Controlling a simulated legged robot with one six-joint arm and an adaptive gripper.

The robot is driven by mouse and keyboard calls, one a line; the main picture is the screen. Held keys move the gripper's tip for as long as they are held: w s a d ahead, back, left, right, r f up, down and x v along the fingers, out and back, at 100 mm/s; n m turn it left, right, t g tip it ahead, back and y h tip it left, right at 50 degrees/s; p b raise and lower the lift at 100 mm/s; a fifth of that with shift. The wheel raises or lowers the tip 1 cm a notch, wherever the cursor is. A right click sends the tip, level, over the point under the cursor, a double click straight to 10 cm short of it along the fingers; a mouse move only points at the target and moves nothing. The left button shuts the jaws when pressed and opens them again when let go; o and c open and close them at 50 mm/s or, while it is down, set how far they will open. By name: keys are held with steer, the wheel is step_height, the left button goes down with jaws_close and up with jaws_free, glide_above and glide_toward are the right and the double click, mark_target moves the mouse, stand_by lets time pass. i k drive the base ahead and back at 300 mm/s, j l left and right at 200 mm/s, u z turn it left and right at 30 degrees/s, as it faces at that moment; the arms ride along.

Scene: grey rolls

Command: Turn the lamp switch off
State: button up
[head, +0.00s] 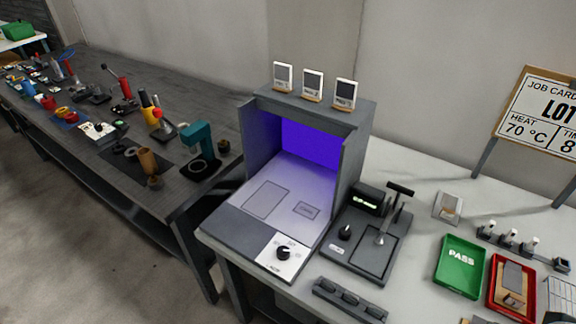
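A grey light booth (240,229) stands on the white table, its inside lit violet at the back wall (312,145). A black rotary knob (284,253) sits on a white label plate at the booth's front right edge. Its markings are too small to read, so I cannot tell its exact setting. I cannot tell from a label whether this knob is the lamp switch. My gripper is not in view.
Right of the booth is a grey device (372,263) with a lever, a small knob (345,232) and a green display (366,203). Farther right are a green PASS tray (460,283) and a red tray (492,286). A dark bench (200,60) with many tools runs left.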

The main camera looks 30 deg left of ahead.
mark_target(283, 252)
steer(key=k+j+u, duration=0.1)
steer(key=u, duration=0.25)
steer(key=k+j+u, duration=0.1)
steer(key=j+u, duration=0.35)
steer(key=u, duration=0.25)
